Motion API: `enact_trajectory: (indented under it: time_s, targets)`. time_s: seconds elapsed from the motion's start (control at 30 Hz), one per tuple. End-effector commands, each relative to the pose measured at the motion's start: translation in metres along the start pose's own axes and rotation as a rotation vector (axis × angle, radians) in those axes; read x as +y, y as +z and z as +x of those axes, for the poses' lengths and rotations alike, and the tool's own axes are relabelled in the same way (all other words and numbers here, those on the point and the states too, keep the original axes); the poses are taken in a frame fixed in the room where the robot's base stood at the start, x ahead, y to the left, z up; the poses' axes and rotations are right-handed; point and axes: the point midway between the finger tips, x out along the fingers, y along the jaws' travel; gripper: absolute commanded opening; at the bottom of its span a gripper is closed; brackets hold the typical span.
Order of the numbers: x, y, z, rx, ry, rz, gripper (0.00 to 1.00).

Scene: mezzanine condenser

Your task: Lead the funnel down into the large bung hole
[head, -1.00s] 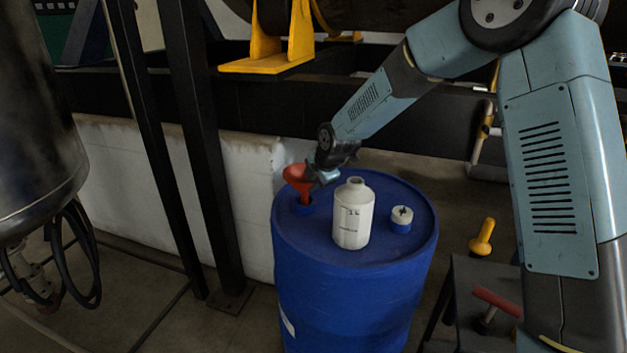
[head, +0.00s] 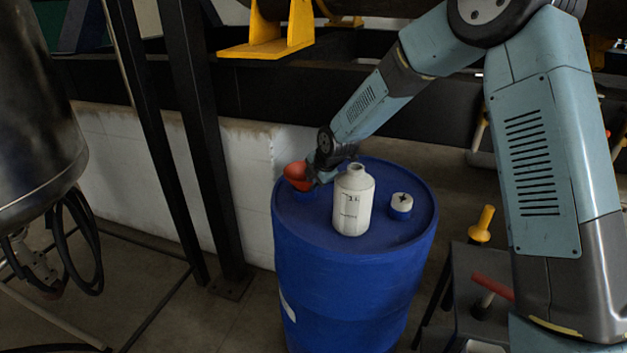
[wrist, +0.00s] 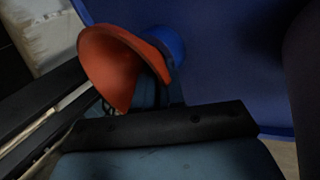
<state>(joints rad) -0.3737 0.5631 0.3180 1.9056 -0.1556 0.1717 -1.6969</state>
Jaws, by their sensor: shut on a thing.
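The orange-red funnel (head: 297,174) is over the far left of the blue drum's top (head: 385,238), its wide mouth up and somewhat tilted. It also shows in the wrist view (wrist: 112,65), mouth towards the camera. A blue collar (head: 305,195) stands at the large bung hole right below the cone; it shows behind the funnel in the wrist view (wrist: 168,45). The spout is mostly hidden and seems to be within the collar; its depth cannot be told. My gripper (head: 318,178) is shut on the funnel at its right side; the fingertips are largely hidden.
A white bottle (head: 352,205) stands on the drum just right of my gripper. A white-topped blue cap (head: 401,204) is further right. Dark posts (head: 205,150) and a pale wall (head: 240,180) are left and behind. A small stand (head: 470,275) holds yellow-handled and red-handled things.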

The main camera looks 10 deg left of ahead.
Motion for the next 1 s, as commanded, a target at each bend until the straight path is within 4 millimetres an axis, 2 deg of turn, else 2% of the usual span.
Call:
enact_trajectory:
  time_s: [0.33,0.37,0.63,1.0]
  targets:
    - [-0.0006,0.001,0.0003,-0.001,0.001,0.001,0.0]
    - [-0.0006,0.001,0.0003,-0.001,0.001,0.001,0.12]
    - [-0.0005,0.001,0.0003,-0.001,0.001,0.001,0.38]
    - [0.0009,0.0004,-0.0045,0.0,0.002,-0.001,0.39]
